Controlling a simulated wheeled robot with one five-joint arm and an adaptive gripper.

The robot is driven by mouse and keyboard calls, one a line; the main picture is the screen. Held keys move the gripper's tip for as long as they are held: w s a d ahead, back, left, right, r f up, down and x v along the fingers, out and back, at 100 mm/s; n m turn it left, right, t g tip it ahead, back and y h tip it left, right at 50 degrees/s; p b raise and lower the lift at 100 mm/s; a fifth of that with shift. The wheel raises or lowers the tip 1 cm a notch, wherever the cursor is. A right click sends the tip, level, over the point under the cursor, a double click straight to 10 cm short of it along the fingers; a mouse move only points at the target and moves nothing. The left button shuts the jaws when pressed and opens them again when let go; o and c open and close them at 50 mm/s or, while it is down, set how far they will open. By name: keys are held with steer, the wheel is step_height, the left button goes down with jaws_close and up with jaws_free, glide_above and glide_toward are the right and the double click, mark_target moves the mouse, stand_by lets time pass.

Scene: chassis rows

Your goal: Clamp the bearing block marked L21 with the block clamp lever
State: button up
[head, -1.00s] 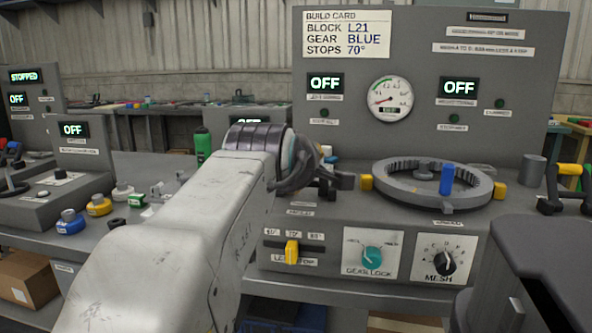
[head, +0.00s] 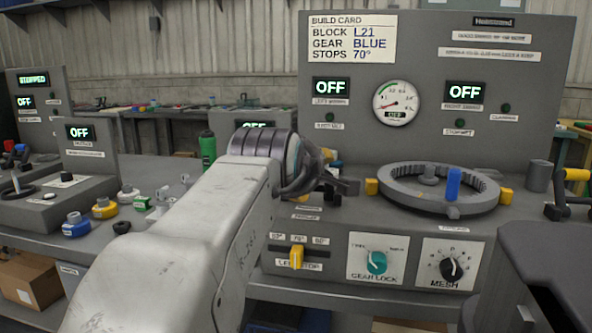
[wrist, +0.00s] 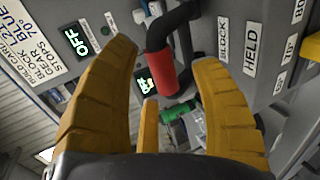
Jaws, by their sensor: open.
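In the wrist view my gripper (wrist: 163,56) is open, with its yellow fingers spread on either side of a lever with a red grip (wrist: 168,72) and a bent black arm. The grip shows between the fingers with gaps at both sides; I cannot tell how deep it sits. The build card (head: 351,38) reads block L21. I cannot make out a bearing block marked L21.
The station panel has a ring gear fixture (head: 440,208) with a blue peg, a yellow stop slider (head: 296,257), a gear lock knob (head: 376,262) and a mesh knob (head: 454,268). A green bottle (head: 208,149) and blue and yellow parts (head: 104,208) stand on the bench at left.

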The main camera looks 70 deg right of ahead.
steer(key=v, duration=1.1)
steer(key=shift+a, duration=0.35)
steer(key=shift+w, duration=0.1)
